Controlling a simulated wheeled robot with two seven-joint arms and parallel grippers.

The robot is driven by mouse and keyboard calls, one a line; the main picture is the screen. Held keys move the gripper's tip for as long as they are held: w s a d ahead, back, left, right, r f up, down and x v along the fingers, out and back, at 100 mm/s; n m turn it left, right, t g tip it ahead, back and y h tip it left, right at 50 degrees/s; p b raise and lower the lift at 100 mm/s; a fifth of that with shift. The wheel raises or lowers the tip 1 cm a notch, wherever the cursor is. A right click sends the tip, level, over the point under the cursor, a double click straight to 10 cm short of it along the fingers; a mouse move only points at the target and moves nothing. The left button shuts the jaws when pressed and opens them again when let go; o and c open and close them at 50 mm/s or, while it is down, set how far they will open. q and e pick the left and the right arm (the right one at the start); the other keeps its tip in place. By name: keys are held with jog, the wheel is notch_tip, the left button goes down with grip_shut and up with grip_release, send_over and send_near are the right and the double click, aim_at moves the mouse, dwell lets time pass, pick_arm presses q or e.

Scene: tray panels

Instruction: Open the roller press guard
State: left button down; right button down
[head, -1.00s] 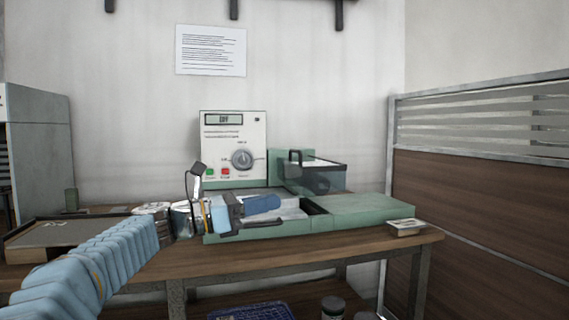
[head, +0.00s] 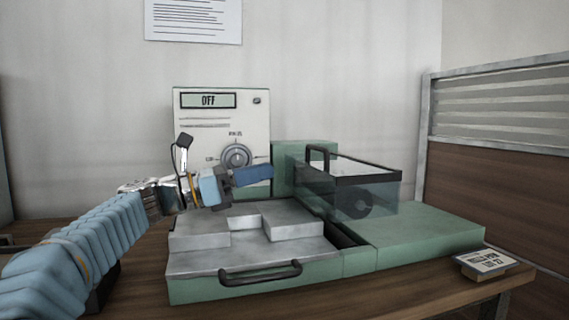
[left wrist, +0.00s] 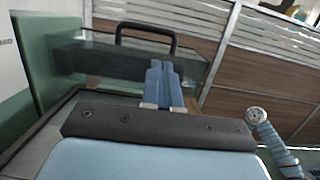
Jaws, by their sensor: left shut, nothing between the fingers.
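The roller press has a clear guard (head: 372,199) with a dark top rim, and a dark round roller shows through it. The guard sits down over the roller. Its black handle (head: 310,155) stands up at its left end. In the left wrist view the guard (left wrist: 88,62) and its handle (left wrist: 122,30) are beyond the fingers. My left gripper (head: 270,173), with blue fingers, is shut and empty, left of the handle and apart from it in the head view. Its fingertips (left wrist: 162,68) point at the guard, below the handle in the picture.
A grey stepped plate (head: 250,258) with a black front handle (head: 260,273) lies on the left of the green base (head: 425,235). The control panel (head: 220,125) behind reads OFF. A small labelled block (head: 484,264) lies at the right table edge. A partition (head: 510,180) stands at right.

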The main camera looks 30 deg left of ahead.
aim_at(333, 170)
pick_arm(q)
jog(key=x, duration=0.9)
jog(key=shift+d+r, duration=0.15)
